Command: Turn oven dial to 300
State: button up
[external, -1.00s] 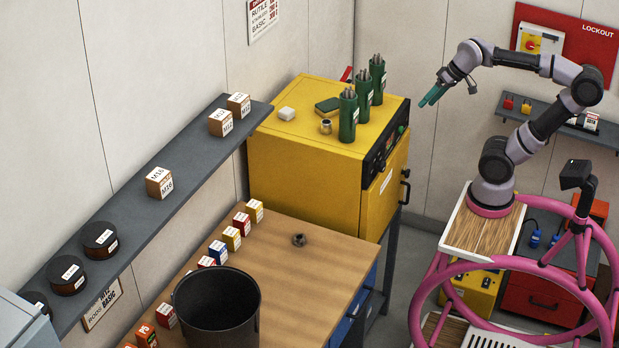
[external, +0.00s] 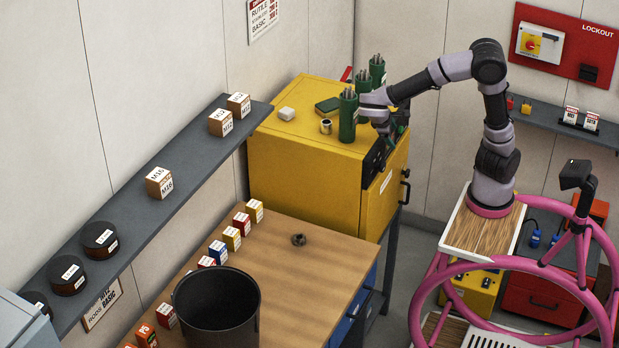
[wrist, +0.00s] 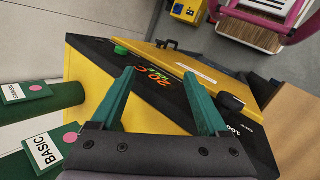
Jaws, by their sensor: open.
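The yellow oven (external: 300,160) stands against the wall with a black control panel on its front. In the wrist view, the panel (wrist: 95,50) carries a green button (wrist: 121,49), a lit display (wrist: 152,80) and a black dial (wrist: 231,103). My gripper (wrist: 160,76) is open and empty, with teal fingers in front of the panel near the display. The dial is right of the right finger, outside the jaws. What it points to is too small to tell. In the external view my gripper (external: 396,140) is at the panel's upper edge, and the wrist hides part of the panel.
Green rod canisters (external: 348,118) stand on the oven top, close to my wrist. The oven door handle (external: 404,192) sticks out below the panel.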

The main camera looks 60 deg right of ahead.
jog(key=s+a+r+n+t+h, duration=0.1)
jog(key=s+a+r+t+h, duration=0.1)
jog(key=a+r+t+h, duration=0.45)
jog(key=s+a+r+n+t+h, duration=0.1)
jog(key=s+a+r+t+h, duration=0.15)
jog(key=a+r, duration=0.75)
send_near(383, 170)
jog(key=shift+g, duration=0.4)
jog(key=x, duration=1.1)
jog(key=shift+w+d+r, duration=0.1)
jog(key=shift+w+r, duration=0.15)
jog(key=shift+w, duration=0.05)
grip_shut()
